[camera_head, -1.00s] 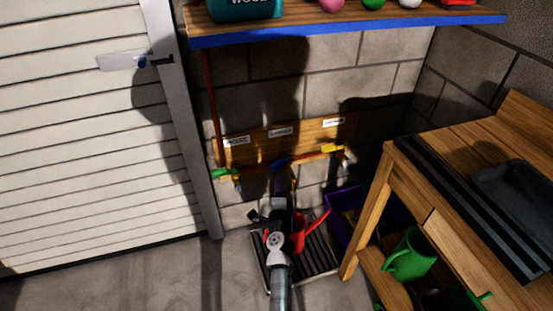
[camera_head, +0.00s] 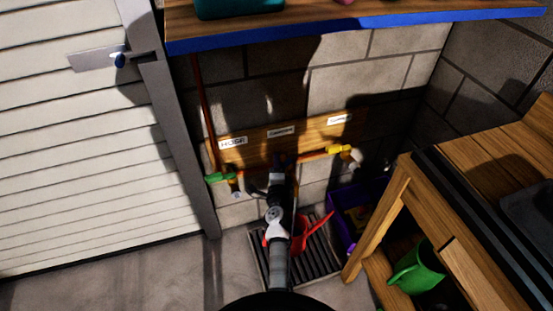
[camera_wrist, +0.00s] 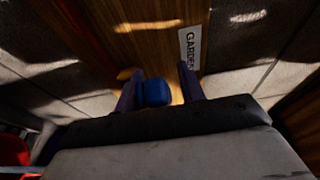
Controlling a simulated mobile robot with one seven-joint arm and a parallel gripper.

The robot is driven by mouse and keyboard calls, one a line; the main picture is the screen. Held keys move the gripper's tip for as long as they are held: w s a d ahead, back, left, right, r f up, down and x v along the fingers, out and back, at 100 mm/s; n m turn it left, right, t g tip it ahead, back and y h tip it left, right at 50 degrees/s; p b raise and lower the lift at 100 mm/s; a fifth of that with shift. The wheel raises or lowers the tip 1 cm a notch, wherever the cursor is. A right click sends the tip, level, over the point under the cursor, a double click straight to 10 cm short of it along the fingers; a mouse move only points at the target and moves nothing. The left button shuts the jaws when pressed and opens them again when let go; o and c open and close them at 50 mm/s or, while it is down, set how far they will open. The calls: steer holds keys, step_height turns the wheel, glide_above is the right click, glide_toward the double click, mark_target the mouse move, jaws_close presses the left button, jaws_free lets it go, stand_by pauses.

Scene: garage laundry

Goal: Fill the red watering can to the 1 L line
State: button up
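The red watering can (camera_head: 301,238) stands on the dark slatted drain grate (camera_head: 322,259) below the taps, partly hidden behind my arm. A red shape (camera_wrist: 14,152) at the lower left of the wrist view may be part of it. Its 1 L line and water level cannot be seen. My gripper (camera_wrist: 161,86) is at the middle tap by the "GARDEN" label (camera_wrist: 189,49). Its fingers are apart, one on each side of the blue tap handle (camera_wrist: 154,93). A gap shows on the right of the handle; contact on the left is unclear. No water stream is visible.
A green tap handle (camera_head: 220,177) is left and a yellow one (camera_head: 338,150) right on the wooden board. A purple crate (camera_head: 346,200) and wooden bench (camera_head: 387,220) with a green can (camera_head: 417,270) stand right. A blue-edged shelf (camera_head: 330,30) hangs above.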

steer(key=shift+w, duration=0.15)
steer(key=shift+r, duration=0.1)
jaws_close()
steer(key=shift+r, duration=0.1)
